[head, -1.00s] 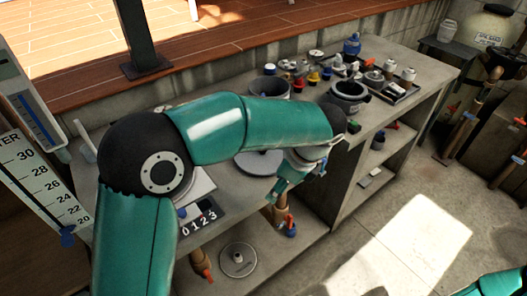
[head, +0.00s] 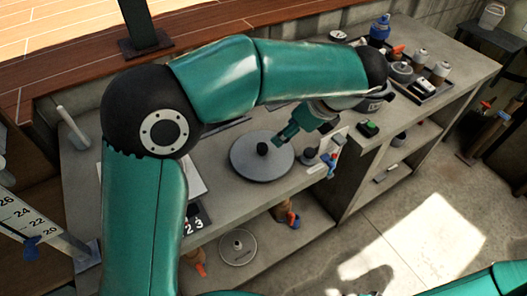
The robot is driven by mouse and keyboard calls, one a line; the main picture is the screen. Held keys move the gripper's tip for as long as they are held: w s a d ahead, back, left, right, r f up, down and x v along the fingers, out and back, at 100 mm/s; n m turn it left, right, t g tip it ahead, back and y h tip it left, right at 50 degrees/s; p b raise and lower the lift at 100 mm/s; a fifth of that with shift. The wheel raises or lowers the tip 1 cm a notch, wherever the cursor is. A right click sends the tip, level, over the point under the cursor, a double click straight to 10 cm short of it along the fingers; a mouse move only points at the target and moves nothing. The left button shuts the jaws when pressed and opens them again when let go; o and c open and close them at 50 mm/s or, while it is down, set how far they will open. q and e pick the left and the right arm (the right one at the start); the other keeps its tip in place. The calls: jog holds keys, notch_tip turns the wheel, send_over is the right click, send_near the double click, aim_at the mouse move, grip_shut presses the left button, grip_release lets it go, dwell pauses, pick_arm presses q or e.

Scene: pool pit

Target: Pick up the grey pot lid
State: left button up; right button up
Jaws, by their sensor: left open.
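The grey pot lid (head: 250,167) lies flat on the concrete counter, a round disc with a black knob in its middle. It is in plain view in the head view. My left gripper (head: 286,134) is open and empty just beyond the lid's upper right edge, a little to the right of the knob. One teal finger shows clearly; the other is hard to make out. Whether it touches the lid cannot be told. My right gripper is out of view; only part of that arm shows at the lower right edge.
A dark pot (head: 374,103) stands right of the lid, partly behind my left arm. A small dark knobbed item (head: 310,156) is close to the lid's right. A tray (head: 428,92) with several jars is farther right. Another round disc (head: 238,248) lies on the lower shelf.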

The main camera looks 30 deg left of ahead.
aim_at(263, 147)
pick_arm(q)
jog(key=x, duration=0.8)
jog(key=shift+w+a+f, duration=0.15)
jog(key=shift+f, duration=0.1)
jog(key=shift+w+a+x, duration=0.1)
jog(key=shift+x, duration=1.25)
jog(key=shift+w+a+x, duration=0.1)
jog(key=shift+a+x, duration=0.05)
jog(key=shift+x, duration=1.15)
jog(key=shift+r, duration=0.15)
jog(key=shift+s, duration=0.1)
grip_shut()
